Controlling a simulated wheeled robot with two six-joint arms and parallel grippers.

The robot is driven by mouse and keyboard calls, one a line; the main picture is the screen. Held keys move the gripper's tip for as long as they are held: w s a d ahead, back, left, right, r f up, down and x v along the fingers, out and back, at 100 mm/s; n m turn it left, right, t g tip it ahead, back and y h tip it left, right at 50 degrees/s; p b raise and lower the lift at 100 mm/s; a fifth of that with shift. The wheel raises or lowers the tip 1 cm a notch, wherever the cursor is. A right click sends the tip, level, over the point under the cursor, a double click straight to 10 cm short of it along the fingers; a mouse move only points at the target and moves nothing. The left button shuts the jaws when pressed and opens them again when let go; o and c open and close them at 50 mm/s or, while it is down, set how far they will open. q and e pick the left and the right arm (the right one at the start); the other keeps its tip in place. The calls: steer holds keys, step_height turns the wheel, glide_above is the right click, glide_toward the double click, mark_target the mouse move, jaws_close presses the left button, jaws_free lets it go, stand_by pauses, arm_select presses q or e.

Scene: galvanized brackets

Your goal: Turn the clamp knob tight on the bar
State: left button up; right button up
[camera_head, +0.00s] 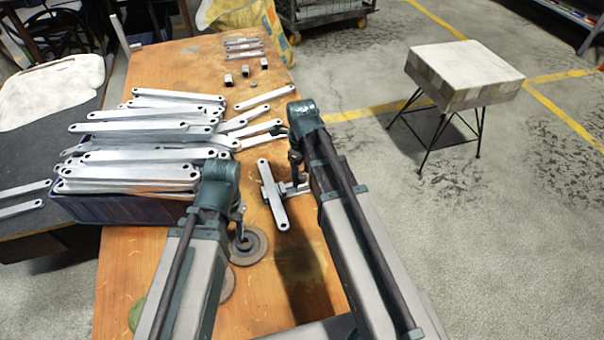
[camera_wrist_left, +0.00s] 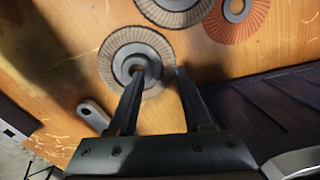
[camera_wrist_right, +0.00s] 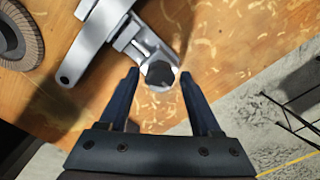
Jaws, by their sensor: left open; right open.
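A silver metal bar (camera_head: 273,196) lies on the wooden table with a clamp on it. In the right wrist view the bar (camera_wrist_right: 92,40) runs diagonally, and the clamp (camera_wrist_right: 135,35) carries a dark knob (camera_wrist_right: 159,73) at its near end. My right gripper (camera_wrist_right: 160,75) is open, its fingertips on either side of the knob with gaps showing; I cannot tell how high above it they are. In the head view my right arm partly hides the clamp. My left gripper (camera_wrist_left: 160,74) is open and empty above a grey flap disc (camera_wrist_left: 117,62).
A dark blue crate (camera_head: 115,211) heaped with galvanized brackets (camera_head: 140,128) stands left of my left gripper. More flap discs, one of them orange (camera_wrist_left: 236,22), lie near the left gripper. Small brackets (camera_head: 243,48) lie at the table's far end. A stool (camera_head: 465,75) stands on the floor to the right.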

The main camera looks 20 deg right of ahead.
step_height(320, 180, up, 6)
steer(key=p, duration=0.5)
steer(key=shift+p, duration=0.4)
steer(key=shift+f, duration=0.1)
